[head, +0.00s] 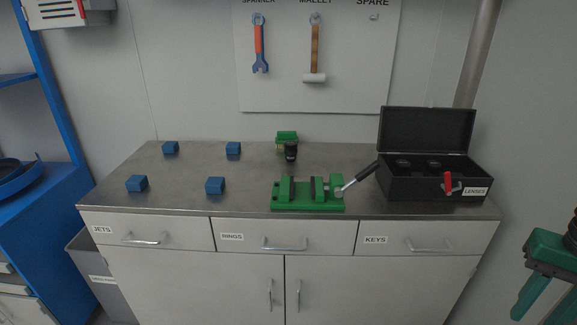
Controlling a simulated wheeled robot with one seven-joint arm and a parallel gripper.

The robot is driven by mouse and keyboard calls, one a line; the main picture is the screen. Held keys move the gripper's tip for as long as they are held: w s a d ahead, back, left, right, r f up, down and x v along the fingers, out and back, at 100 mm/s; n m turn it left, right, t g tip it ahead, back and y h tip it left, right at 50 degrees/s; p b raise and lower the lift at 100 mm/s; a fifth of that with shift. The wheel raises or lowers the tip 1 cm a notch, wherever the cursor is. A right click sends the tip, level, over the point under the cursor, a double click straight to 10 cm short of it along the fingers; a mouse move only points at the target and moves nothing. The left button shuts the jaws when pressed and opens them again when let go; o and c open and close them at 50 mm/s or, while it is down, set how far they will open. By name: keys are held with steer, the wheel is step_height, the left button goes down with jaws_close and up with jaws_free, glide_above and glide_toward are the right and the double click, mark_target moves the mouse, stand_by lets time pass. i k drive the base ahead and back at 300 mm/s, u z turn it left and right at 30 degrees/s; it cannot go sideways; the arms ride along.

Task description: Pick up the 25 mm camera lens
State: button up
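A black case (412,189) labelled LENSES stands at the right end of the bench with its lid (428,130) raised. Two dark round lens tops, one at left (403,162) and one at right (434,163), show inside it. No size marking can be read, so I cannot tell which is the 25 mm lens. A small black cylinder (291,151), possibly a lens, is at a green-topped fixture (287,135) at the back middle. My green gripper (540,310) is at the lower right, off the bench front, fingers apart and partly cut by the frame, with nothing seen between them.
A green vise (308,195) with a dark-gripped lever (358,178) stands left of the case. Several blue blocks (215,185) sit on the left half. Bench drawers (285,240) are shut. The bench between blocks and vise is clear.

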mark_target(290, 149)
steer(key=k, duration=0.7)
steer(key=u, duration=0.1)
steer(key=i, duration=1.75)
steer(key=z, duration=0.55)
